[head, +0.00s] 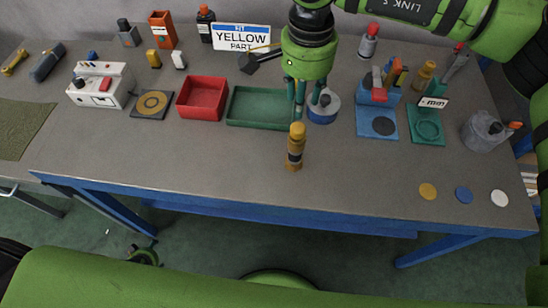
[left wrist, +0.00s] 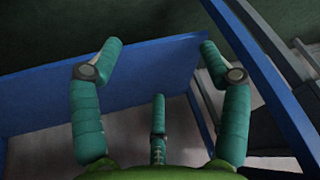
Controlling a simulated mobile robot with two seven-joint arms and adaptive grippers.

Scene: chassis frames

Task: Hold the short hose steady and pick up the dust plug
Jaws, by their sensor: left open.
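An upright amber cylinder (head: 295,147) with a dark band and a narrower, rounded top stands near the middle front of the table. It may be the short hose with the dust plug on top; I cannot tell for sure. My right gripper (head: 301,108) points down just behind and above it in the picture, apart from it. Its teal fingers hang close together and I cannot tell how far they are spread. My left gripper (head: 145,257) is low at the left, below the table's front edge. In the left wrist view its fingers (left wrist: 157,62) are spread wide and empty.
The table (head: 220,165) has a blue frame, near my left gripper. A red tray (head: 201,99) and green tray (head: 236,121) lie behind the cylinder. A white-and-blue round piece (head: 323,108) is beside my right gripper. Yellow, blue and white discs (head: 463,195) lie front right.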

